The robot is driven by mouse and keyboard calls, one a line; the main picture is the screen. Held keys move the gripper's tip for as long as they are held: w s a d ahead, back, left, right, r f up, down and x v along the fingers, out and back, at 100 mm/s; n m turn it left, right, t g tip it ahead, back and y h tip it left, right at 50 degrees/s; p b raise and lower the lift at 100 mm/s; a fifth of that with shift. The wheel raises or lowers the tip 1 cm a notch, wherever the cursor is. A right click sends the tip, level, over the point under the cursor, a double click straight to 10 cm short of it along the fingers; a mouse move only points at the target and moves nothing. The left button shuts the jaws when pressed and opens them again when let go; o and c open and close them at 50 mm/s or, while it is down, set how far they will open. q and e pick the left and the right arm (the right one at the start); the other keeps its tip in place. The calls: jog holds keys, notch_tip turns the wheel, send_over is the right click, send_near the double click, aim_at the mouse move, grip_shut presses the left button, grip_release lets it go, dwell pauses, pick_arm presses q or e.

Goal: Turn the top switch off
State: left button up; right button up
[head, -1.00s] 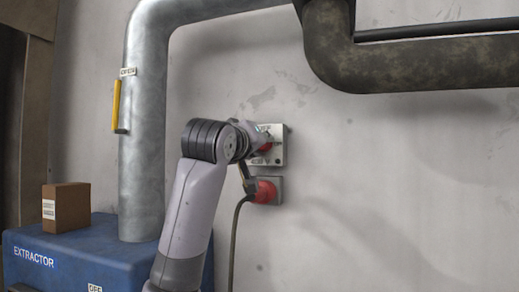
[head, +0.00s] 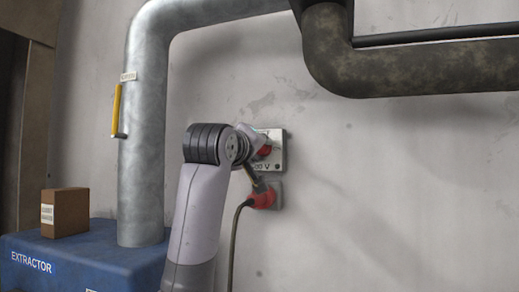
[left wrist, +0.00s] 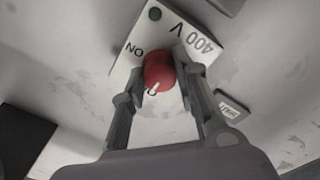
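The top switch is a red round knob (head: 265,150) on a pale wall plate marked 400 V (head: 277,163). In the head view my left gripper (head: 257,138) is at the knob and partly covers it. In the left wrist view the red knob (left wrist: 158,72) sits between the two fingers of my left gripper (left wrist: 160,70), which close in on both sides and appear to touch it. An ON label shows to the knob's left there. The knob's white mark points down in that picture, at a label partly hidden. My right gripper is not in view.
Below the switch plate, a red plug (head: 262,196) with a dark cable (head: 235,235) sits in a wall socket. A blue extractor box (head: 80,262) carries a brown carton (head: 65,211) at left. A grey pipe (head: 143,150) with a yellow handle (head: 116,110) rises from it. Wall to the right is clear.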

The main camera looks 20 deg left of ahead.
pick_arm(q)
jog(key=o, duration=0.5)
jog(key=s, duration=1.2)
jog(key=shift+a+f, duration=0.2)
jog(key=shift+f, duration=0.1)
